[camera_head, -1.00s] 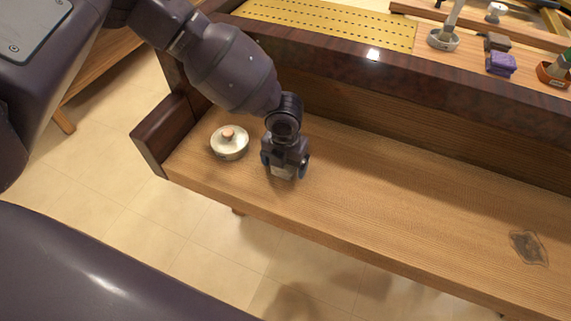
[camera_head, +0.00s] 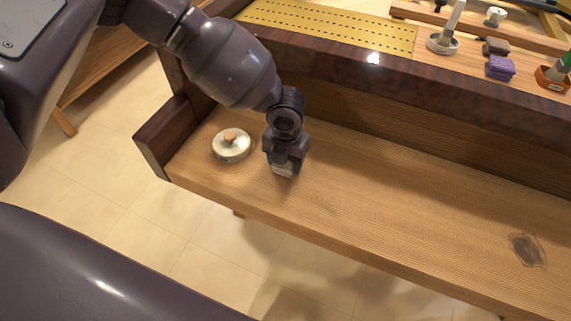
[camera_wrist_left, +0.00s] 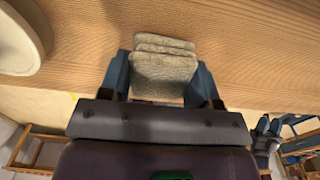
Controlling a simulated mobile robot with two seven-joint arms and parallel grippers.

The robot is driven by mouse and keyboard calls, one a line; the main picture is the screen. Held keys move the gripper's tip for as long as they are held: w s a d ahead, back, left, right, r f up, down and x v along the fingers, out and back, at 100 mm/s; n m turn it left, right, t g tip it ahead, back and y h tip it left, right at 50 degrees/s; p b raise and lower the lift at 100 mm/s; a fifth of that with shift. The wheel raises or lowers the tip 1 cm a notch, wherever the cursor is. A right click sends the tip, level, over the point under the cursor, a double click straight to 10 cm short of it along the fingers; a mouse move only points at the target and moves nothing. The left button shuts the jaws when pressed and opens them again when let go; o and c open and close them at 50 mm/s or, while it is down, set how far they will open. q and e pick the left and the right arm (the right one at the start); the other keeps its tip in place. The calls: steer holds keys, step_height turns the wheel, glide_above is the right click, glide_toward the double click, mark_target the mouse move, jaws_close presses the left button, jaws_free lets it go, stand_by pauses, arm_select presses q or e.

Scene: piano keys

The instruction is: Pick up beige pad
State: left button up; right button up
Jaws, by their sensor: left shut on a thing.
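The beige pad (camera_wrist_left: 163,72) is a small, layered, rough-textured block in the left wrist view. It sits between the two blue fingers of my left gripper (camera_wrist_left: 160,80), which is shut on it. I cannot tell whether the pad touches the wood. My right gripper is not in view.
A round white dish with a tan knob (camera_head: 231,146) stands just left of the gripper. The wooden shelf (camera_head: 400,210) is clear to the right, with a dark knot.

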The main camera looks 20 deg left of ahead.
arm_select(q)
step_height(320, 180, up, 18)
steer(key=p, duration=0.3)
steer(key=shift+f, duration=0.1)
steer(key=o, duration=0.4)
steer(key=c, duration=0.3)
